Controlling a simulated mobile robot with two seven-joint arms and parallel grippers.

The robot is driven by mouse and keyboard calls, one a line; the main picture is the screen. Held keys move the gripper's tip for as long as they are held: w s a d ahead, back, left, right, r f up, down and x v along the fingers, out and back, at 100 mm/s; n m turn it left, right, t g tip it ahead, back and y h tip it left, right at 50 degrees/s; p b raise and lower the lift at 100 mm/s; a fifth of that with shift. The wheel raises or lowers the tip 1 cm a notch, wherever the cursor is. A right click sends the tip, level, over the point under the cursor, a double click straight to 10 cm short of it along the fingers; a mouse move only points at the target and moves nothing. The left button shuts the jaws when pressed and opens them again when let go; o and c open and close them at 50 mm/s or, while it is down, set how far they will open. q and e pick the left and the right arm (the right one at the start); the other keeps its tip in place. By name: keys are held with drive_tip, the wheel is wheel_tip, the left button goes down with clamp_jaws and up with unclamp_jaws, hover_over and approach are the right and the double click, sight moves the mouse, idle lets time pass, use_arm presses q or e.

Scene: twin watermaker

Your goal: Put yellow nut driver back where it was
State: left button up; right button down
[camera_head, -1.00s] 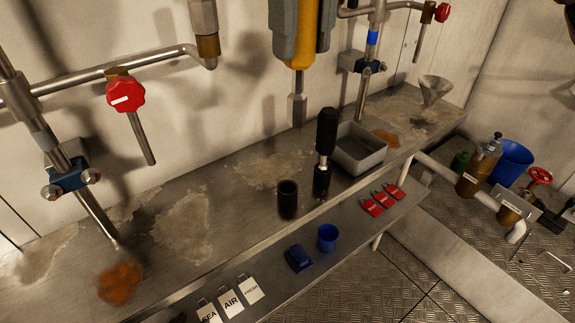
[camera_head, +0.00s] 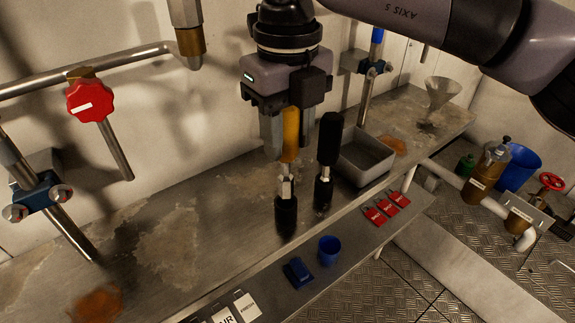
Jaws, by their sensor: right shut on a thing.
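The yellow nut driver (camera_head: 290,135) is upright in my right gripper (camera_head: 288,142), which is shut on its yellow handle. Its metal shaft points down at a black cup-shaped holder (camera_head: 286,218) on the metal bench. The shaft's lower end meets the holder's mouth in the picture; I cannot tell how deep it sits inside. A black-handled driver (camera_head: 329,140) stands upright in a second black holder (camera_head: 323,193) just to the right. My left gripper is not in view.
A grey tray (camera_head: 378,172) and a metal funnel (camera_head: 441,90) are on the bench to the right. A lower shelf holds a blue cup (camera_head: 329,250), a blue block (camera_head: 298,272) and red tags (camera_head: 386,207). The bench left of the holders is clear.

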sight(287, 162)
drive_tip(key=shift+f, duration=2.65)
drive_tip(key=c, duration=0.7)
unclamp_jaws()
drive_tip(key=shift+r, duration=0.15)
wheel_tip(287, 162, up, 12)
drive_tip(key=shift+f+p, duration=0.1)
drive_tip(key=shift+p, duration=0.4)
